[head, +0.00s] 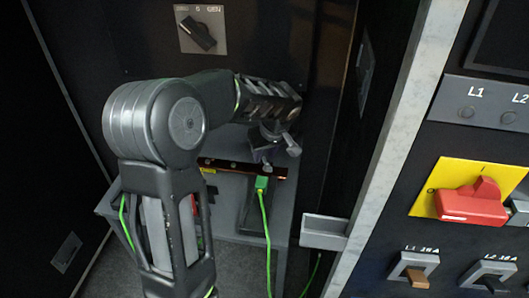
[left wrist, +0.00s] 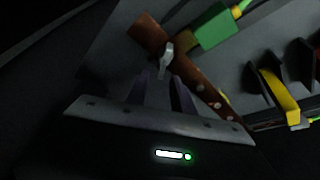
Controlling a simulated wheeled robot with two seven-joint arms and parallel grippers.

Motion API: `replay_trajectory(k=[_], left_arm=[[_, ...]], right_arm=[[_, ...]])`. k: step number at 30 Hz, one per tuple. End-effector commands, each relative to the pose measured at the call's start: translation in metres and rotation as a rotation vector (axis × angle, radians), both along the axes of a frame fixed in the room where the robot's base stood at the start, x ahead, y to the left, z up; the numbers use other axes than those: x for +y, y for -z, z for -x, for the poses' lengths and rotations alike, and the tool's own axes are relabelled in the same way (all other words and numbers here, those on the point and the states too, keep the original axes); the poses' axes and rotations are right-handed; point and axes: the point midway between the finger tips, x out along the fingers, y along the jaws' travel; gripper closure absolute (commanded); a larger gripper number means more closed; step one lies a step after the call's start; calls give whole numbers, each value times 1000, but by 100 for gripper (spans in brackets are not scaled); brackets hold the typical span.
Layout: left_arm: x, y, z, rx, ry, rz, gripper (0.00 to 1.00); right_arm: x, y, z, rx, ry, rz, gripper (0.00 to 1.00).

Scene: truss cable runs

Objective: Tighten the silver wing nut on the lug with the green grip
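The silver wing nut (left wrist: 167,58) sits on a copper bar (left wrist: 195,82) in the left wrist view, close to the lug with the green grip (left wrist: 213,28). In the head view the green grip (head: 262,184) hangs at the front of the copper bar (head: 225,165), with a green cable running down. My left gripper (head: 264,150) is just above the bar; I cannot make out the wing nut there. In the left wrist view my left gripper (left wrist: 163,84) has its two dark fingers apart, nothing between them, with the wing nut just beyond the tips. My right gripper is not in view.
A yellow grip (left wrist: 280,95) and dark parts lie to the right in the left wrist view. In the head view a rotary switch (head: 198,34) is on the back wall. A pale cabinet edge (head: 400,120) and a panel with a red handle (head: 472,203) stand at the right.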

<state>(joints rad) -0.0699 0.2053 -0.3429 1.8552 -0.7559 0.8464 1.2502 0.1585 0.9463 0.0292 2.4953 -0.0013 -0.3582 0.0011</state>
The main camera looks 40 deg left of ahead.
Motion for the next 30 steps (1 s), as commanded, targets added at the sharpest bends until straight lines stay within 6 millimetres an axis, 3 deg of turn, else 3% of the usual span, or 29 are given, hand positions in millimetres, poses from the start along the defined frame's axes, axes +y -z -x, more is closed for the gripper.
replay_trajectory(k=[9, 20, 30], left_arm=[[1, 3, 0, 0, 0, 0, 72], [1, 3, 0, 0, 0, 0, 100], [1, 3, 0, 0, -1, 0, 100]], right_arm=[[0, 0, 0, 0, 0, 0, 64], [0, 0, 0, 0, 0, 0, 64], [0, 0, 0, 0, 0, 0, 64]])
